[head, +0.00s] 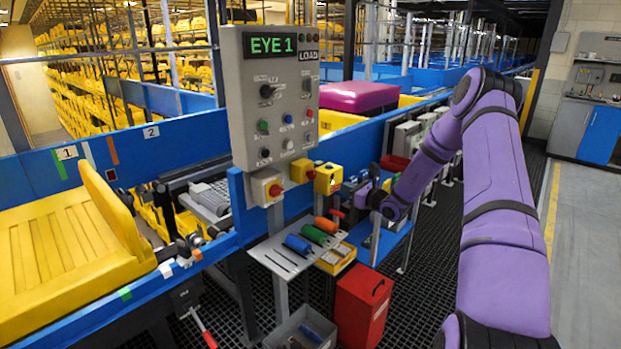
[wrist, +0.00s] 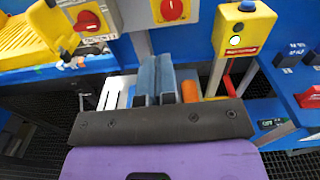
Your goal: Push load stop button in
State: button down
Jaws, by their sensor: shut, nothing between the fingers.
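The grey control panel (head: 272,95) stands left of centre in the head view, with a green "EYE 1" display and a "LOAD" label at its upper right. A small red button (head: 309,113) sits low in the column under that label; the lettering beside it is too small to read, so I cannot confirm it is load stop. My gripper (head: 364,194) is shut and empty, to the right of and below the panel, apart from it. Its fingers (wrist: 155,75) also show in the wrist view, pointing toward the small boxes below the panel. The panel's buttons are not visible there.
A small shelf (head: 283,262) holds coloured handles. A red bin (head: 362,305) stands beneath. The blue conveyor rail (head: 365,135) runs behind; a yellow tray (head: 65,250) is at left.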

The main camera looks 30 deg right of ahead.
aim_at(314, 176)
jog(key=shift+w+d+f+m, duration=0.3)
jog(key=shift+d+f+m, duration=0.15)
jog(key=shift+f, duration=0.15)
jog(key=x, duration=1.3)
jog(key=shift+w+d, duration=0.1)
jog(key=shift+w, duration=0.45)
jog(key=shift+r, duration=0.1)
